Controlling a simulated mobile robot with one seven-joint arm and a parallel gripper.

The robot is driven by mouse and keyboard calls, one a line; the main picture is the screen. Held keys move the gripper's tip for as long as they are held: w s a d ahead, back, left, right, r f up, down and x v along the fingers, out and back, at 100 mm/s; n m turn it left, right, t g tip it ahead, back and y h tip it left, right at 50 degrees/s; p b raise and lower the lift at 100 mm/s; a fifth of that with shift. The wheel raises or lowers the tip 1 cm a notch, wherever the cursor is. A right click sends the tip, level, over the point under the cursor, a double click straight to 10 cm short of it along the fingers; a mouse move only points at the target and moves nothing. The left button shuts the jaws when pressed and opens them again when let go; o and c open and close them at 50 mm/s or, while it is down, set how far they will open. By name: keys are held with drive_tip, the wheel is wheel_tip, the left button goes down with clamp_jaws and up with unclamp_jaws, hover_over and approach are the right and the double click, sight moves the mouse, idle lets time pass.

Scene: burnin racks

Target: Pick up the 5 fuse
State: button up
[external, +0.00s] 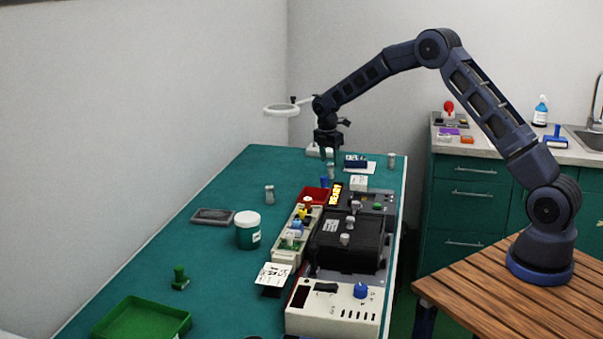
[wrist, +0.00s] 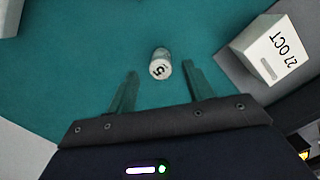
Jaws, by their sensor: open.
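The 5 fuse (wrist: 160,65) is a small pale cylinder with a black "5" on its top end. In the wrist view it stands on the green mat, between and slightly beyond my gripper's two fingers, with gaps on both sides. In the external view a small grey cylinder (external: 331,172), apparently this fuse, stands just below my gripper (external: 327,154) at the far end of the bench. My gripper is open and empty, pointing down. In the wrist view its fingers (wrist: 159,72) are spread apart.
Similar grey cylinders stand on the mat (external: 269,195) and far right (external: 391,160). A magnifier lamp (external: 282,110) stands behind my gripper. A red bin (external: 313,196) and black rack unit (external: 346,245) are nearer.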

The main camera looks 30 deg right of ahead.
sight(330, 164)
drive_tip(key=f, duration=0.4)
drive_tip(key=shift+d+f, duration=0.2)
drive_tip(key=shift+d, duration=0.05)
drive_tip(key=shift+c, duration=0.4)
drive_tip(key=c, duration=1)
drive_tip(key=shift+r, duration=0.1)
